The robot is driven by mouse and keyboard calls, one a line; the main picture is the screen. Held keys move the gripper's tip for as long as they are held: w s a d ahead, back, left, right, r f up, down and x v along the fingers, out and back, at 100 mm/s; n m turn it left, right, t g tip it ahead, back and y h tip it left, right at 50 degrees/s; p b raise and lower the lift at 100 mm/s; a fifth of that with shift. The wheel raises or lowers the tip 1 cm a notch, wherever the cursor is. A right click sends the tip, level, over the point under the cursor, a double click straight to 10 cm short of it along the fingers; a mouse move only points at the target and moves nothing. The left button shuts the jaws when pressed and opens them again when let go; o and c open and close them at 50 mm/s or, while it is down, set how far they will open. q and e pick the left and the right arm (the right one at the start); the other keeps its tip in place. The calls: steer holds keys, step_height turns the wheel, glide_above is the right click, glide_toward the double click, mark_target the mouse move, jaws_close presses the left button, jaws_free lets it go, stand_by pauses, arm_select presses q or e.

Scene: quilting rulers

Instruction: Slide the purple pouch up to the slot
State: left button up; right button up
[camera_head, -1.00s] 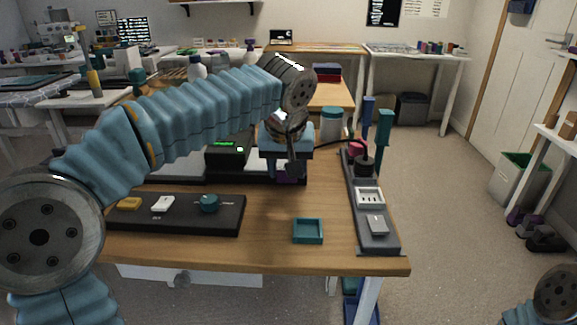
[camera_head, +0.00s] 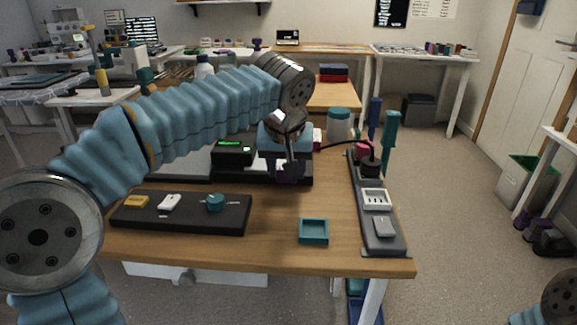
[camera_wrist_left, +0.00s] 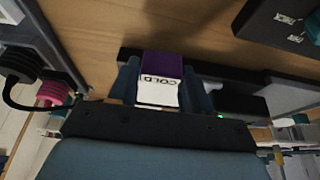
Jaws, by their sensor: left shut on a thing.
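My left gripper (camera_head: 291,168) is low over the back part of the wooden table and shut on the purple pouch (camera_head: 287,178). In the left wrist view the pouch (camera_wrist_left: 163,64) sits between the two blue-grey fingers (camera_wrist_left: 163,88), its purple end pointing away and a white label reading "COLD" nearer the palm. A long dark bar (camera_wrist_left: 225,73) runs just beyond and beside the pouch. I cannot tell whether they touch. The slot cannot be made out clearly. A black box with a green display (camera_head: 233,152) stands left of the gripper. My right gripper is out of view.
A black panel (camera_head: 240,222) with a yellow piece, a white piece and a teal knob lies at the front left. A teal tray (camera_head: 314,240) sits front centre. A grey strip (camera_head: 368,220) with fittings lines the right edge. Bare wood lies between them.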

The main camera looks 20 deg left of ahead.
arm_select(q)
steer(key=shift+a, duration=0.15)
steer(key=o, duration=1)
steer(key=shift+c, duration=0.2)
steer(key=shift+s+r, duration=0.1)
steer(key=p+v, duration=0.1)
steer(key=v, duration=1.2)
steer(key=shift+r+p, duration=0.3)
steer(key=shift+p, duration=0.05)
